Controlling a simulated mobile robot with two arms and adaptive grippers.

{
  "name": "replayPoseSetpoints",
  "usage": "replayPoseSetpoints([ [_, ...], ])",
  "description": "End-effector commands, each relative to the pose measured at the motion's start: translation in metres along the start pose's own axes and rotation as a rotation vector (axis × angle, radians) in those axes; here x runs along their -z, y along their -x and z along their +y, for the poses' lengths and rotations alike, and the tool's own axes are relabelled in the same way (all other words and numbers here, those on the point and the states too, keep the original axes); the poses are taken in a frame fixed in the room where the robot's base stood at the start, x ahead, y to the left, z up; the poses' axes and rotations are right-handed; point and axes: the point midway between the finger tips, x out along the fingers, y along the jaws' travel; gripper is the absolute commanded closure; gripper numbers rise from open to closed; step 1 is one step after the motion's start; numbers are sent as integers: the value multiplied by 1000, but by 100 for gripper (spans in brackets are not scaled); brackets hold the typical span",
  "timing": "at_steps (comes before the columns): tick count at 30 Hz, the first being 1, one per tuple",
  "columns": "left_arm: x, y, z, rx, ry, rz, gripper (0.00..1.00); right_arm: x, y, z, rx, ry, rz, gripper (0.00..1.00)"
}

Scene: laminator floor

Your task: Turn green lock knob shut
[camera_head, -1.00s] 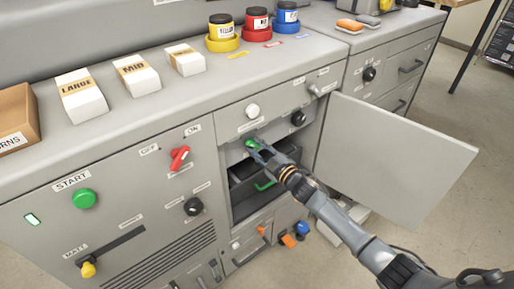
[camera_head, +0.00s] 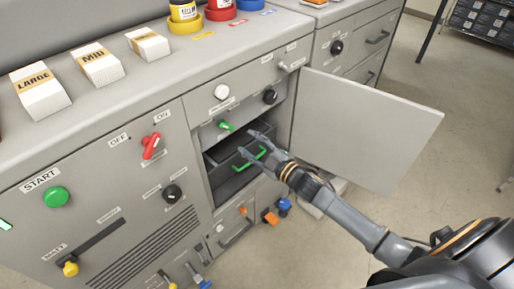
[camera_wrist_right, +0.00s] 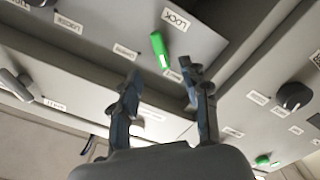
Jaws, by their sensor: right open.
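The green lock knob (camera_head: 227,126) is on the panel inside the open compartment, above a dark drawer. In the right wrist view the knob (camera_wrist_right: 159,50) is an elongated green handle beside a LOCK label (camera_wrist_right: 176,20). My right gripper (camera_head: 248,143) is open and empty, just right of and below the knob, apart from it. In the right wrist view its two fingers (camera_wrist_right: 160,75) are spread, with the knob ahead of and between the tips. My left gripper is not in view.
The open grey door (camera_head: 365,130) stands right of my right arm. A green drawer handle (camera_head: 251,159) lies just below the gripper. A white knob (camera_head: 221,92) and a black knob (camera_head: 270,97) are above the compartment. A red switch (camera_head: 151,145) is to the left.

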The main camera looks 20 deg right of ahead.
Motion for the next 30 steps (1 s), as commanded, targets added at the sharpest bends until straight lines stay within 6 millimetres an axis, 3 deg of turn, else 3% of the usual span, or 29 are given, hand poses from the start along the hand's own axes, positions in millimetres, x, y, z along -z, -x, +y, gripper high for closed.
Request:
replayPoseSetpoints([
  [7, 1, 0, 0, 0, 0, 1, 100, 0, 26, 0, 0, 1, 1, 54],
  [24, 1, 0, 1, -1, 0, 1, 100, -1, 28, -1, 1, -2, -3, 54],
  [26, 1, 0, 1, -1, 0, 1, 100, -8, 29, -5, 5, -13, -21, 54],
  [30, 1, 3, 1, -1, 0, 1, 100, -56, 42, -37, 33, -85, -147, 54],
])
